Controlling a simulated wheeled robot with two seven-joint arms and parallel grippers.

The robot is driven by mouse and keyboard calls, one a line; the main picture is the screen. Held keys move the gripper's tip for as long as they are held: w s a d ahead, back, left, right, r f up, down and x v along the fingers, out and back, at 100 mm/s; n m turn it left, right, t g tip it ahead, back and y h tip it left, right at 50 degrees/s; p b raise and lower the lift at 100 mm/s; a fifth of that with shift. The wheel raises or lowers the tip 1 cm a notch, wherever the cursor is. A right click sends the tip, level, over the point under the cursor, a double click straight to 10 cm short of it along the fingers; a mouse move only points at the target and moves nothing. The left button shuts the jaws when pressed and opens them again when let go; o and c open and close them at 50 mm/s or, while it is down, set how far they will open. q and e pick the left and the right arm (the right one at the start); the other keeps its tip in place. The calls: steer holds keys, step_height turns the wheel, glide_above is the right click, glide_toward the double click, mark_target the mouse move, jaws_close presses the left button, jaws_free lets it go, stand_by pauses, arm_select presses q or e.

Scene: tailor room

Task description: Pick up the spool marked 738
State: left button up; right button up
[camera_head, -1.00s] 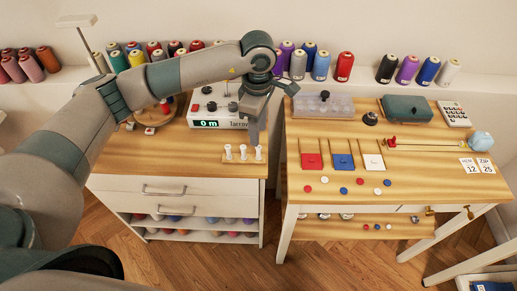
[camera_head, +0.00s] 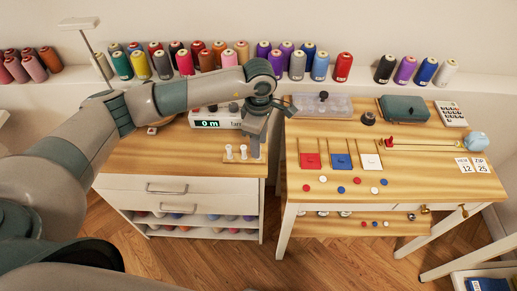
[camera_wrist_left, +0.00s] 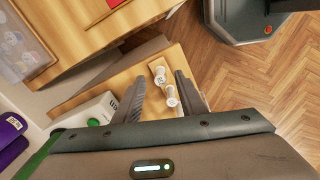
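Small white spools stand upright on a wooden holder at the front right of the left cabinet top. Two show in the head view, the left spool (camera_head: 229,152) and the middle spool (camera_head: 243,152). A third spot at the right end is hidden by my left gripper (camera_head: 255,153). In the left wrist view, my left gripper (camera_wrist_left: 158,85) is open, with white spools (camera_wrist_left: 160,76) (camera_wrist_left: 171,97) appearing between its fingers. Nothing is visibly held. The number 738 is not legible on any spool. My right gripper is not in view.
A gap separates the cabinet top (camera_head: 165,160) from the right table (camera_head: 430,175), which holds coloured squares, buttons and a clear box (camera_head: 323,106). Large thread cones (camera_head: 343,67) line the back shelf.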

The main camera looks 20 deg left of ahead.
arm_select(q)
steer(key=shift+f, duration=1.3)
steer(key=shift+c, duration=0.5)
jaws_close()
